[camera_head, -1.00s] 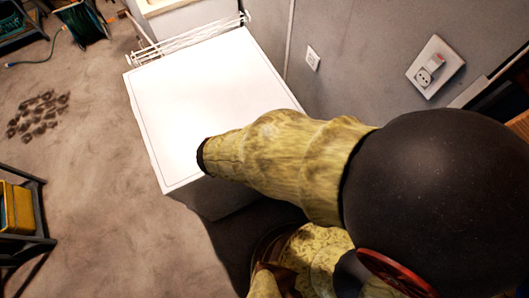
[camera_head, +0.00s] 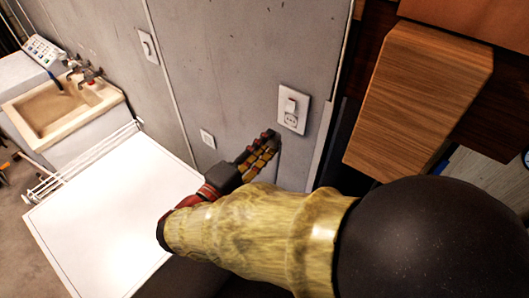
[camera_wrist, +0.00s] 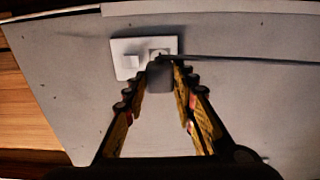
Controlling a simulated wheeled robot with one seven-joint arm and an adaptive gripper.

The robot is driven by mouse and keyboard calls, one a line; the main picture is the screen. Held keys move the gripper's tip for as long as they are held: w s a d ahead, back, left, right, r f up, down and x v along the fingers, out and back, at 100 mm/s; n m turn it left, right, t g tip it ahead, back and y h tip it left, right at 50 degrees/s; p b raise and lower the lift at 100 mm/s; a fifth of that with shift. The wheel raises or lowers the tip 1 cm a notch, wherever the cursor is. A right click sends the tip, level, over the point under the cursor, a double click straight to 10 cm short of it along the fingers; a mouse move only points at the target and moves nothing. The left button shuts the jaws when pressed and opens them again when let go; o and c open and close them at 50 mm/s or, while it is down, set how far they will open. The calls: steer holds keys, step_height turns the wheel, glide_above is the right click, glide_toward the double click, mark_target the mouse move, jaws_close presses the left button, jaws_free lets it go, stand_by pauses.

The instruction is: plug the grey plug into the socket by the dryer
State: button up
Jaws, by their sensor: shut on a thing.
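The grey plug (camera_wrist: 160,78) is held between the fingertips of my gripper (camera_wrist: 162,76) in the wrist view. My gripper (camera_head: 268,143) also shows in the head view, near the wall, just left of and below the socket plate (camera_head: 293,109). That white plate has a switch above and a round socket (camera_head: 291,121) below. In the wrist view the plug overlaps the lower edge of the plate (camera_wrist: 126,69), in front of its socket half. The gap between plug and socket cannot be judged. The plug is not distinguishable in the head view. The white-topped dryer (camera_head: 110,215) stands at left.
A smaller wall plate (camera_head: 207,138) sits left of my gripper. A white rack (camera_head: 85,160) and a sink (camera_head: 65,108) are beyond the dryer. A wooden cabinet (camera_head: 415,95) stands to the right. A thin dark line, possibly a cord, runs right from the plug in the wrist view.

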steer(key=shift+s+d, duration=0.1)
stand_by(0.3)
steer(key=shift+p+x, duration=0.5)
steer(key=shift+x, duration=2.4)
steer(key=shift+b, duration=0.8)
steer(key=shift+w+d, duration=0.25)
steer(key=shift+w, duration=0.25)
stand_by(0.5)
steer(key=o, duration=1)
steer(key=shift+o, duration=0.8)
